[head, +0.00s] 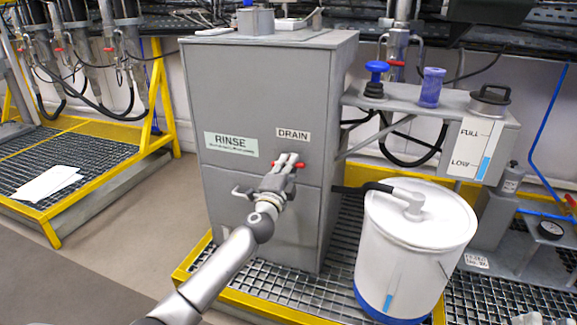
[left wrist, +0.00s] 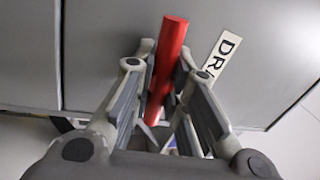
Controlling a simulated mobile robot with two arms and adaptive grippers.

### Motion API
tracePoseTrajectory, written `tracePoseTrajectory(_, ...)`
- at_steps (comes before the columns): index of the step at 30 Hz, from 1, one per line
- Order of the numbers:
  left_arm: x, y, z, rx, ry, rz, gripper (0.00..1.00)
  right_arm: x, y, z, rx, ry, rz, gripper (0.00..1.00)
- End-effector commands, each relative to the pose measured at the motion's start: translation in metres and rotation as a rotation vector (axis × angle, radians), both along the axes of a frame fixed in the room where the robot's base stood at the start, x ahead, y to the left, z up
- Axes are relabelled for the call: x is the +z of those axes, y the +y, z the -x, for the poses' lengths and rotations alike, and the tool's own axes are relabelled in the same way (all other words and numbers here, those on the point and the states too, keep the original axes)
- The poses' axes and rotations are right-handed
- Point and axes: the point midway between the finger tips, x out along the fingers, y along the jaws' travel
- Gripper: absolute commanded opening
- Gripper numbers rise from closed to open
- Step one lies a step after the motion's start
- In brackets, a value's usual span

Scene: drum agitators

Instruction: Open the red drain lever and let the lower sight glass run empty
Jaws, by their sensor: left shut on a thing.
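The red drain lever (head: 299,165) is on the front of the grey cabinet (head: 262,95), just under the DRAIN label (head: 293,134). My left gripper (head: 289,160) is at the lever, shut on it. In the left wrist view the red lever (left wrist: 168,55) runs between the two fingers of my left gripper (left wrist: 164,62), slightly tilted. A narrow sight strip (head: 390,294) with blue low in it is on the white drum (head: 417,245). My right gripper does not show clearly.
A dark hose (head: 362,188) runs from the cabinet to the drum's lid. A shelf (head: 420,101) holds a blue knob (head: 376,68) and a blue cup (head: 431,87). Yellow-edged grating (head: 335,262) lies under the cabinet. Open floor is at left (head: 130,240).

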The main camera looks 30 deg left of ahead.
Motion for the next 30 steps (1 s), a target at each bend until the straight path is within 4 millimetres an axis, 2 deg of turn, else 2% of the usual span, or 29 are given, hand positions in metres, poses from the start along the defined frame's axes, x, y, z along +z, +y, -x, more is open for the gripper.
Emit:
tracePoseTrajectory(9,-0.0025,-0.0006,0.0002,-0.001,0.036,-0.132,0.00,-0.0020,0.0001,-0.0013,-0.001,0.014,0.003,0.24)
tracePoseTrajectory(26,-0.0029,-0.0011,0.0001,-0.001,0.043,-0.164,0.00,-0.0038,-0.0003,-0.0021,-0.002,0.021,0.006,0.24)
tracePoseTrajectory(27,-0.0030,-0.0011,0.0001,-0.002,0.043,-0.164,0.15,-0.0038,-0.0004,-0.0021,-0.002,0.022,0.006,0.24)
tracePoseTrajectory(30,-0.0026,-0.0009,0.0001,-0.002,0.042,-0.163,0.28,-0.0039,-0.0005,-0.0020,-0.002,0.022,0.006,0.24)
